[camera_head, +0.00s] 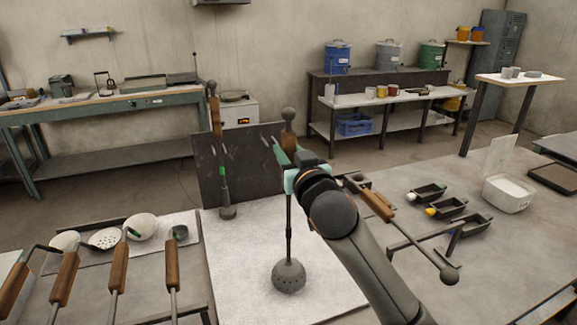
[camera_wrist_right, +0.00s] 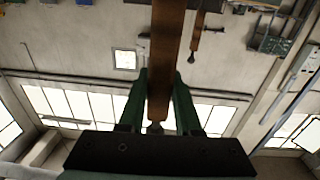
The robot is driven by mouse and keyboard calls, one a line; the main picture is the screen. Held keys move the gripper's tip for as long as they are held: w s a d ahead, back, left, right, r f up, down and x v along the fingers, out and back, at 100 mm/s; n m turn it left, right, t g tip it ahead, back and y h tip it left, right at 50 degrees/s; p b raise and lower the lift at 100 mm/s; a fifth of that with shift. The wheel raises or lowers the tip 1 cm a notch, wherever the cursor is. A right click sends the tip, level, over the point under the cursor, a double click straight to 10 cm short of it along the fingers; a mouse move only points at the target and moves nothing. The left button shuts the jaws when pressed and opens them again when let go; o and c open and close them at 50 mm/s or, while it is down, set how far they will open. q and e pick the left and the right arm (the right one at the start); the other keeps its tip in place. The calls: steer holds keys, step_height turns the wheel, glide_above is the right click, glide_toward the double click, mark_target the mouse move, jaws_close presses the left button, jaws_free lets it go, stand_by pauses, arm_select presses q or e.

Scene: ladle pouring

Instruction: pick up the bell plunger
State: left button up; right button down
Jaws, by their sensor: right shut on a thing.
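The bell plunger has a dark perforated bell (camera_head: 288,276) at its lower end, a thin upright rod, a wooden handle and a dark ball on top. It stands upright over the white mat (camera_head: 245,285); I cannot tell whether the bell touches the mat. My right gripper (camera_head: 279,150) is shut on the wooden handle, just below the ball. In the right wrist view the brown handle (camera_wrist_right: 166,50) runs between the two green fingers. My left gripper is not in view.
A second upright tool (camera_head: 225,185) with a wooden handle stands close by on the left, before a dark panel (camera_head: 250,178). Several ladles with wooden handles (camera_head: 64,278) lie at the left. Small black trays (camera_head: 446,207) and a white tub (camera_head: 508,193) are at the right.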

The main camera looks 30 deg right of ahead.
step_height(320, 180, up, 18)
steer(key=shift+f+p, duration=0.1)
steer(key=shift+p, duration=0.85)
steer(key=shift+f, duration=0.15)
stand_by(0.4)
